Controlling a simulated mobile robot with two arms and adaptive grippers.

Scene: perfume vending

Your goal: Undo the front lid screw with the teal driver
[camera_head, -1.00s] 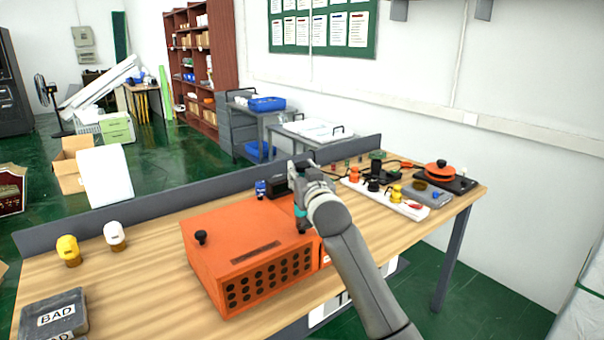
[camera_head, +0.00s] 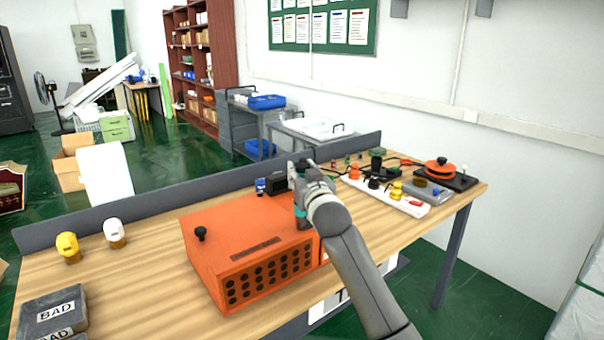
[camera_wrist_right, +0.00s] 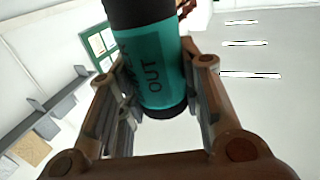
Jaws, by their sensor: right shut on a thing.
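The orange box (camera_head: 225,235) stands on the wooden workbench, with a black knob-like screw (camera_head: 200,233) upright on the left part of its lid. My right gripper (camera_head: 301,212) is over the right end of the lid, shut on the teal driver (camera_head: 300,218). In the right wrist view the teal driver (camera_wrist_right: 157,70) sits between the two fingers, with black ends and the word OUT on its side. The driver's tip and whatever lies under it are hidden by my gripper and arm. My left gripper is not in view.
A white strip (camera_head: 385,195) with coloured knobs lies right of the box. A grey rail (camera_head: 160,202) edges the bench's back.

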